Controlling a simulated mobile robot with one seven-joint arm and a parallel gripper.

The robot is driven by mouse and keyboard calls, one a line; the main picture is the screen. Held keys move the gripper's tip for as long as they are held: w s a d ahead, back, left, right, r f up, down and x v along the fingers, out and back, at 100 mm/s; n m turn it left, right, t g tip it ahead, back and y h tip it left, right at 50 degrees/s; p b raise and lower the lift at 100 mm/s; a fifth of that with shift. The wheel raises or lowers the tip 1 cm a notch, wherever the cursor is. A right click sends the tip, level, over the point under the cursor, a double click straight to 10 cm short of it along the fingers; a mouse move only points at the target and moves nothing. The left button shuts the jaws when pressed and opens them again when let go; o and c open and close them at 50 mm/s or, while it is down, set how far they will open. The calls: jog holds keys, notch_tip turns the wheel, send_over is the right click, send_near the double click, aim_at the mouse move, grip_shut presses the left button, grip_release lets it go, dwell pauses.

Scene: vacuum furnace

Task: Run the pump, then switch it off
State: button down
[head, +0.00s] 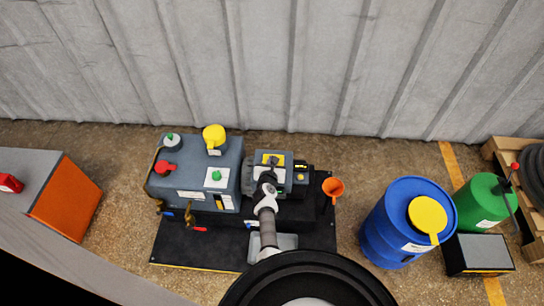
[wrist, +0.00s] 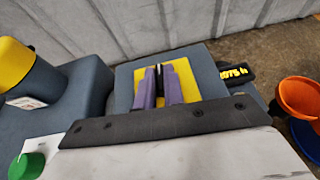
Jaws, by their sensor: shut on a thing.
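The pump (head: 205,180) is a grey-blue unit on a black base plate (head: 190,255) by the wall. Its right-hand box (wrist: 128,75) carries a yellow plate (wrist: 188,72), seen in the wrist view and partly hidden. My gripper (wrist: 163,70) has purple fingers over this plate. They are shut on a narrow dark switch knob (wrist: 159,72), which is mostly hidden between them. In the head view my arm comes down over the same box, and my gripper (head: 268,168) covers part of the yellow plate.
An orange funnel (head: 333,187) is close right of the pump. Farther right stand a blue drum (head: 385,230), a green canister (head: 478,200) and a dark box (head: 478,256). An orange-sided cabinet (head: 68,205) is at left. Open floor (head: 125,180) lies between cabinet and pump.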

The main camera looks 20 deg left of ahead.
jog(key=shift+w+d+r+n+y+p, duration=0.1)
jog(key=shift+d+n+y+p, duration=0.15)
jog(key=shift+n+y+p, duration=0.95)
jog(key=shift+a+g+p, duration=0.15)
jog(key=shift+g+p, duration=0.25)
jog(key=shift+p, duration=0.7)
jog(key=shift+d+n+g+y+p, duration=0.2)
jog(key=shift+n+g+y+p, duration=0.25)
jog(key=shift+y+p, duration=0.45)
jog(key=shift+w+n+p, duration=0.1)
jog(key=shift+n+p, duration=0.25)
jog(key=shift+p, duration=0.05)
jog(key=shift+d+n+g+y, duration=0.15)
jog(key=shift+n+g+y, duration=0.4)
jog(key=shift+n+y, duration=0.15)
jog(key=shift+w+n+g+y, duration=0.1)
jog(key=shift+n+g+y, duration=0.2)
jog(key=shift+n+y, duration=0.2)
